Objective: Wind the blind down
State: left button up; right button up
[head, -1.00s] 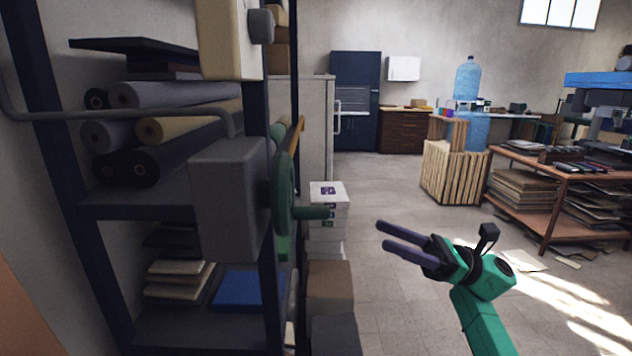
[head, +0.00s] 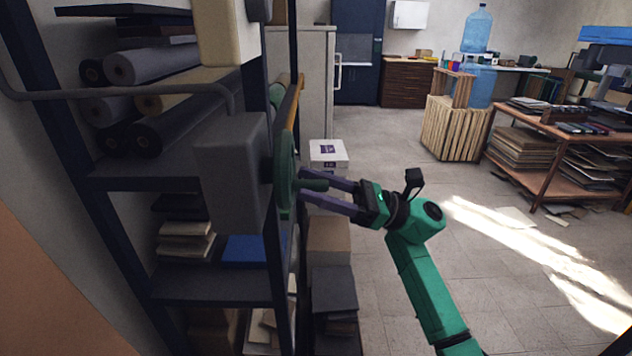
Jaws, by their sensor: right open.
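A green crank wheel (head: 284,170) is mounted on the side of a grey box (head: 232,172) at the shelf's edge. Its green handle (head: 314,185) sticks out to the right. My right gripper (head: 302,186) is open, with its two purple fingers pointing left at the handle. One finger shows above the handle and one below it. I cannot tell whether they touch it. My left gripper is not in view. I see no blind that I can make out.
A dark metal shelf (head: 130,182) with fabric rolls (head: 168,66) fills the left. Stacked boxes (head: 328,240) stand on the floor just beyond the wheel. A wooden crate (head: 452,128) and a low table (head: 548,120) stand further back. Open floor lies to the right.

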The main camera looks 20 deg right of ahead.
grip_shut()
